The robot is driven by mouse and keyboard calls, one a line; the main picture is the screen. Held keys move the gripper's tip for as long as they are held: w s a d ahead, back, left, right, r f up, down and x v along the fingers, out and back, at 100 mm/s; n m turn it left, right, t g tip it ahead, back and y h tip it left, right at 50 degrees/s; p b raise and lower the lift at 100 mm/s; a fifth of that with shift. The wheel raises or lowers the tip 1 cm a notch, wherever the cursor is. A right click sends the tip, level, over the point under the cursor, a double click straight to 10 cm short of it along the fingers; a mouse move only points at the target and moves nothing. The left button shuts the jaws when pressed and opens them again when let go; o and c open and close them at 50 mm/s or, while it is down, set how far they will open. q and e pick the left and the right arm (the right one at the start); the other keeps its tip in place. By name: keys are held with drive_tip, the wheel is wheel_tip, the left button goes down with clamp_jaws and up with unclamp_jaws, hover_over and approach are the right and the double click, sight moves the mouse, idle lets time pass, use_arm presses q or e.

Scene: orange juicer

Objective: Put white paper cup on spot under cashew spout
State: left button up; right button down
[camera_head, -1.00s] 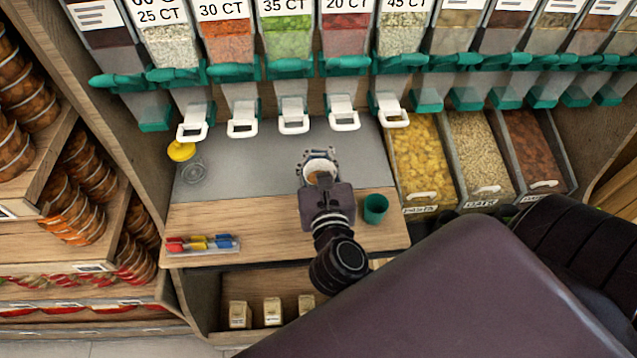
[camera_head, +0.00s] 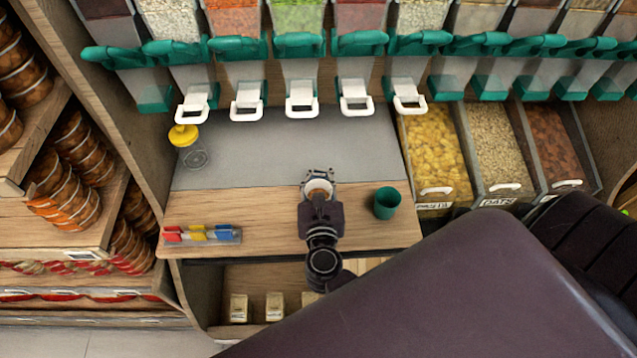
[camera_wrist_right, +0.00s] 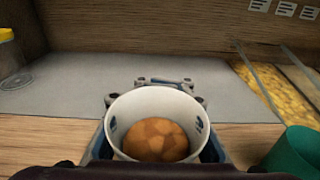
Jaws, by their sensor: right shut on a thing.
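The white paper cup (camera_head: 319,186) is upright in my right gripper (camera_head: 318,176), near the front edge of the grey mat (camera_head: 240,150). In the right wrist view the cup (camera_wrist_right: 119,124) sits between the fingers (camera_wrist_right: 158,100) with a brown, patchy mass inside. Whether its base touches the counter I cannot tell. Several dispensers with white-handled spouts (camera_head: 301,98) hang above the back of the mat. Their labels are out of view, so I cannot tell which is cashew. My left gripper is not in view.
A green cup (camera_head: 387,202) stands just right of my right gripper. A yellow-lidded container (camera_head: 183,135) is at the mat's left edge. A rack of coloured clips (camera_head: 202,235) lies front left. Open bins (camera_head: 433,160) are on the right. The mat's middle is clear.

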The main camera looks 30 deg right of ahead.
sight(318, 183)
drive_tip(key=shift+f, duration=0.45)
wheel_tip(318, 183, down, 3)
drive_tip(key=shift+r+b, duration=0.15)
drive_tip(key=shift+b, duration=0.3)
drive_tip(key=shift+f, duration=0.45)
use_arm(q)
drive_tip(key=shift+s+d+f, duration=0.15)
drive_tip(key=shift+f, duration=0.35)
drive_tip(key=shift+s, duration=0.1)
use_arm(e)
drive_tip(key=shift+f, duration=0.2)
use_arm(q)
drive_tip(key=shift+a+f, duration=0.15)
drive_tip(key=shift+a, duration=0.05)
use_arm(e)
drive_tip(key=c, duration=1.5)
unclamp_jaws()
drive_tip(key=shift+r, duration=0.1)
